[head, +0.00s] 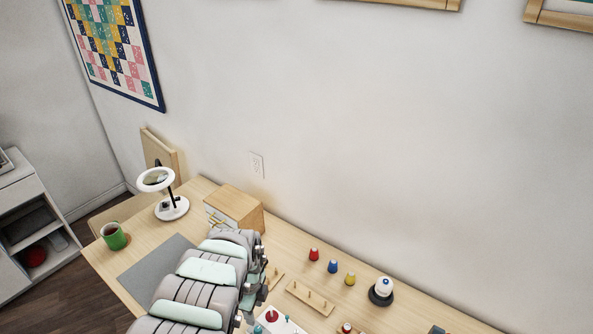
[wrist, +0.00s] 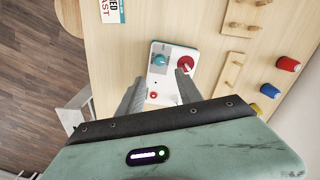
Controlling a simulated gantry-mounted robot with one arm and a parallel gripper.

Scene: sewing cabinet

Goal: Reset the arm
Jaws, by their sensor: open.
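My gripper (wrist: 161,76) is open in the wrist view, with its two grey fingers apart and nothing between them. It points down over a white panel (wrist: 157,82) with a teal knob and a red knob. The fingertips lie over the near part of the panel; I cannot tell how high above it they are. In the head view my arm rises from the bottom edge over the table, and my gripper cannot be made out there. The white panel (head: 283,324) shows partly beside the arm.
Pegged wooden racks (head: 310,298), red (head: 314,254), blue (head: 332,266) and yellow (head: 350,279) pieces and a black-based white object (head: 381,291) stand right of my arm. A wooden box (head: 240,207), lamp (head: 172,208), green mug (head: 114,237) and grey mat (head: 150,265) lie behind and left.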

